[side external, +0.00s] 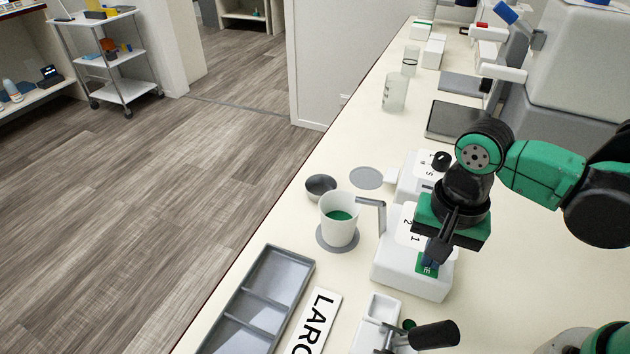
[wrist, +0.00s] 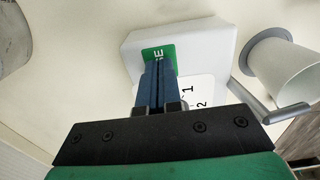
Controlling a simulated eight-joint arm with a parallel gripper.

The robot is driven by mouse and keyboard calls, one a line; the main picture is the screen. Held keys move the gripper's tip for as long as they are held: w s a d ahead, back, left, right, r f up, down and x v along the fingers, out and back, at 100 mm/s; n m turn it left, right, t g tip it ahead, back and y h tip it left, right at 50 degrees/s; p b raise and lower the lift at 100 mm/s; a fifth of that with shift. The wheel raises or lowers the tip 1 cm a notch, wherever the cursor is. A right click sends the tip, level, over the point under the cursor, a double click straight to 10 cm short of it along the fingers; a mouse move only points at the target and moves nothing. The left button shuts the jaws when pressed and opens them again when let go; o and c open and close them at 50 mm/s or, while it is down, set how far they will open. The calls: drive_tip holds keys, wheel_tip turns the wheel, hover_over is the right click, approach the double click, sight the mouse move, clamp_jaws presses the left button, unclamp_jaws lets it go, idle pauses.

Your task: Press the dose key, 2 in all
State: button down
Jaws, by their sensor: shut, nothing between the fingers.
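The white dispenser (side external: 405,275) stands on the counter, with the digits 1 and 2 on its top and a grey spout on its left. Its green dose key (side external: 427,270) is partly hidden by my fingers; in the wrist view the key (wrist: 154,54) shows the letters "SE". My gripper (side external: 432,260) is shut and empty, pointing down with its blue fingertips over the key. I cannot tell whether they touch or press it. A white cup (side external: 338,230) with green contents stands beside the spout on a grey round pad (side external: 321,240).
A grey compartment tray (side external: 262,300) and a large-print label card (side external: 318,318) lie nearer the front. A small dark bowl (side external: 320,186) and a grey disc (side external: 366,178) lie behind the cup. A black-handled device (side external: 432,336) stands in front of the dispenser.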

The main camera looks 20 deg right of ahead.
drive_tip(key=shift+f, duration=0.55)
wheel_tip(320, 180, up, 9)
drive_tip(key=shift+w, duration=0.2)
idle(0.5)
drive_tip(key=shift+a, duration=0.1)
idle(0.5)
drive_tip(key=w+d+n+t, duration=0.4)
drive_tip(key=d+n+t, duration=0.3)
drive_tip(key=d+n, duration=0.2)
drive_tip(key=shift+d+r, duration=0.3)
drive_tip(key=shift+r, duration=0.1)
